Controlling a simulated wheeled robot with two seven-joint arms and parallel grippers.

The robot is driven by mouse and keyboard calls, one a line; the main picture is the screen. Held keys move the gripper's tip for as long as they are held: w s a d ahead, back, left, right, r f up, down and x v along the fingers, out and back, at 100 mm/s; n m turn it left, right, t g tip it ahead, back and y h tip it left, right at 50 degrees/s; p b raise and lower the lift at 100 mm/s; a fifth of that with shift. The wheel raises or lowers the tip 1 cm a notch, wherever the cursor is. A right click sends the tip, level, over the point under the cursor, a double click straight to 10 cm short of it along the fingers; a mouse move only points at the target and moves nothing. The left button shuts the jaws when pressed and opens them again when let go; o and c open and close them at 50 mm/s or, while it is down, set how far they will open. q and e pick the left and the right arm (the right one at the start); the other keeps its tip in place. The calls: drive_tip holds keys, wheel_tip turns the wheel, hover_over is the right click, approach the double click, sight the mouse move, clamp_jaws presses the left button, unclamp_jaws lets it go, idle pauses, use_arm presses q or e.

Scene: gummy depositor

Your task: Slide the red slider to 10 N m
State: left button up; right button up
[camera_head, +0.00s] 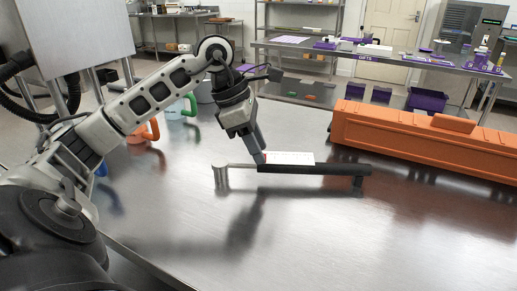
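A torque wrench-like tool (320,169) stands raised on the steel table, with a silver post at its left end and a dark bar to the right. A white scale plate (290,158) stands along the bar; its markings are too small to read. My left gripper (259,157) points down, its fingertips at the left end of the scale plate, touching or very close to the tool. I cannot make out the red slider; the fingertips may hide it. The fingers look close together, but what lies between them does not show. My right gripper is not in view.
A long orange case (425,142) lies at the table's back right. An orange-handled mug (146,131) and a green-handled mug (188,105) stand behind my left arm. The steel table (330,240) is clear in front of the tool. A far table (400,57) holds purple items.

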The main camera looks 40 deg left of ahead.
use_arm(q)
drive_tip(key=shift+w+d+f, duration=0.1)
drive_tip(key=shift+d+f, duration=0.05)
drive_tip(key=shift+f, duration=0.3)
drive_tip(key=shift+c, duration=0.3)
clamp_jaws()
drive_tip(key=shift+w+d+r+p, duration=0.35)
drive_tip(key=shift+w+d+p, duration=0.15)
drive_tip(key=shift+p, duration=0.35)
drive_tip(key=shift+w+d+f, duration=0.25)
drive_tip(key=shift+w+d, duration=0.05)
drive_tip(key=shift+d, duration=0.1)
drive_tip(key=shift+o, duration=0.3)
unclamp_jaws()
drive_tip(key=p+v, duration=0.2)
drive_tip(key=v, duration=1.4)
drive_tip(key=shift+d, duration=0.1)
